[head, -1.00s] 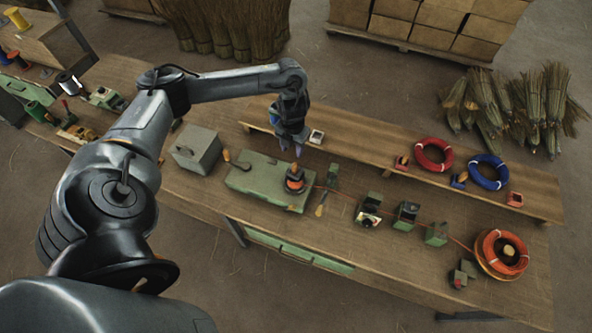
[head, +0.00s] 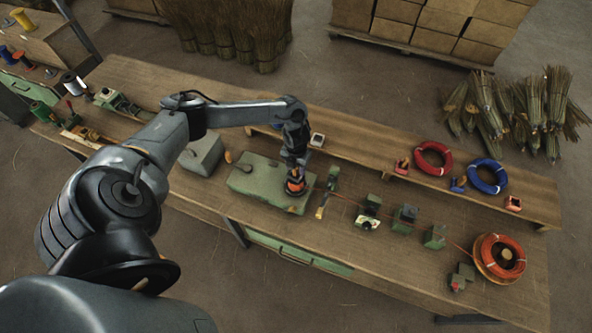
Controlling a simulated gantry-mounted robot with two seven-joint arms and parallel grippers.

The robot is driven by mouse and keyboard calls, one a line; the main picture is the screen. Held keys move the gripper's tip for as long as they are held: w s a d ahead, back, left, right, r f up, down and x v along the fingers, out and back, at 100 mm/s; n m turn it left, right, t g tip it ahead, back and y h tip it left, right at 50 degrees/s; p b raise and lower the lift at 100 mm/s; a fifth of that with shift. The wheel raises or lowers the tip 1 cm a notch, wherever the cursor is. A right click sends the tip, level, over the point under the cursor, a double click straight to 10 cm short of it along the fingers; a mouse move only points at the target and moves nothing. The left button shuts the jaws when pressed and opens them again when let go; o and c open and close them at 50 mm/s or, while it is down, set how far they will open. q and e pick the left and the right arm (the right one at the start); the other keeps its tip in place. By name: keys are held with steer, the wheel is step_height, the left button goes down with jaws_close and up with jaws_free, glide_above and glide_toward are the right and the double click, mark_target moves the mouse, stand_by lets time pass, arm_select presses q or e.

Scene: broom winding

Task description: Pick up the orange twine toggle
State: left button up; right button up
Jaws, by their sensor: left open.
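An orange piece with dark parts (head: 296,187) stands on the right part of a green machine base (head: 265,187) on the workbench. I take it to be the twine toggle's place, but it is too small to make out the toggle itself. Thin orange twine runs from there to the right. My left gripper (head: 294,170) points down directly over the orange piece, very close to it, and hides its upper part. It is open; whether it touches the piece I cannot tell. My right gripper is not in view.
Green blocks (head: 405,216) stand along the twine, which leads to an orange coil (head: 499,256) at the right. A raised shelf (head: 380,155) behind carries a red coil (head: 433,157) and a blue coil (head: 487,173). A grey box (head: 203,153) stands left of the base.

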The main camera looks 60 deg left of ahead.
arm_select(q)
steer(key=shift+f, duration=0.3)
steer(key=shift+c, duration=0.5)
jaws_close()
steer(key=shift+r, duration=0.2)
